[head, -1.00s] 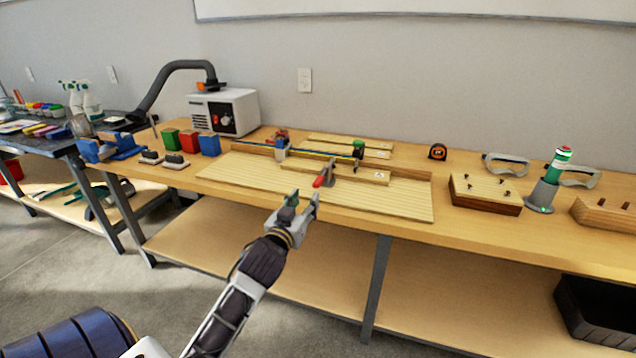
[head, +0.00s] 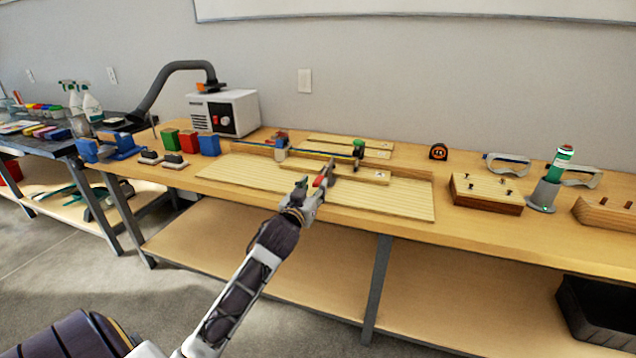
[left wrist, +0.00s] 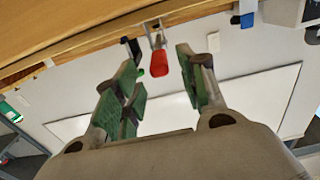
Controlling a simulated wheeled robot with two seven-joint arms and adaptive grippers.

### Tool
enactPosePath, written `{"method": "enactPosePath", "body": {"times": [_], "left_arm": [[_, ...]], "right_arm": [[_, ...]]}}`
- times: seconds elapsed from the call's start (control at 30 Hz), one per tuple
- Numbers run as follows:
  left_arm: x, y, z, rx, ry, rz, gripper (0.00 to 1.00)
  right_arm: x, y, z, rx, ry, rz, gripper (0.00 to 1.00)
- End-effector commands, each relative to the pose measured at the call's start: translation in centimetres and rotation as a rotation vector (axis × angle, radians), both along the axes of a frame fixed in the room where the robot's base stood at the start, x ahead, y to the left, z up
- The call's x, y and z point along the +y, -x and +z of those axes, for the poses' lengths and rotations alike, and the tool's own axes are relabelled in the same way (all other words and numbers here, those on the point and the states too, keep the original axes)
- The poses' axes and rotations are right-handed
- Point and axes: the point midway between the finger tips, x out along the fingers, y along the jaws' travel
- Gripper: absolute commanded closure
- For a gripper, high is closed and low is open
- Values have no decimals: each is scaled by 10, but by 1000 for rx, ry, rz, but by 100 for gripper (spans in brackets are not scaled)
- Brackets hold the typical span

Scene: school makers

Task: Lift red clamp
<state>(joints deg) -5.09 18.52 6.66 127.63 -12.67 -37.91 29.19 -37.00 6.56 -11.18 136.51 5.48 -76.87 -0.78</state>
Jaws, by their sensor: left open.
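The red clamp (head: 318,182) is at the front edge of the wooden board (head: 390,200) on the workbench. My left gripper (head: 315,186) is open right at the clamp and partly covers it in the head view. In the left wrist view the red handle (left wrist: 159,63) of the clamp shows between the two green-padded fingers of my left gripper (left wrist: 156,75), with space on both sides. The fingers do not appear closed on it. My right gripper is not in view.
A green-topped clamp (head: 359,147) and a blue-and-red clamp (head: 281,148) stand farther back on the boards. A tape measure (head: 438,152) lies behind.

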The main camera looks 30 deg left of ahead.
Motion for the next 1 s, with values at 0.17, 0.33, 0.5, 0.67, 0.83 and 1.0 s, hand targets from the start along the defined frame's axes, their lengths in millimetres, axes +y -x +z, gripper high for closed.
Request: {"method": "enactPosePath", "body": {"times": [0.17,0.33,0.5,0.67,0.83,1.0], "left_arm": [[3,-14,0,-2,0,0,59],[6,-26,0,-2,-1,0,59],[9,-37,0,-1,0,-1,59],[10,-44,0,-1,0,-1,59],[11,-46,0,-1,0,-1,59],[11,-46,0,-1,0,0,59]], "right_arm": [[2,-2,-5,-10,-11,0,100],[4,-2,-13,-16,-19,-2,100],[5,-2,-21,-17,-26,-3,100],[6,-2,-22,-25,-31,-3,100],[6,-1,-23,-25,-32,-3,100],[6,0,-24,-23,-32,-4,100]]}}
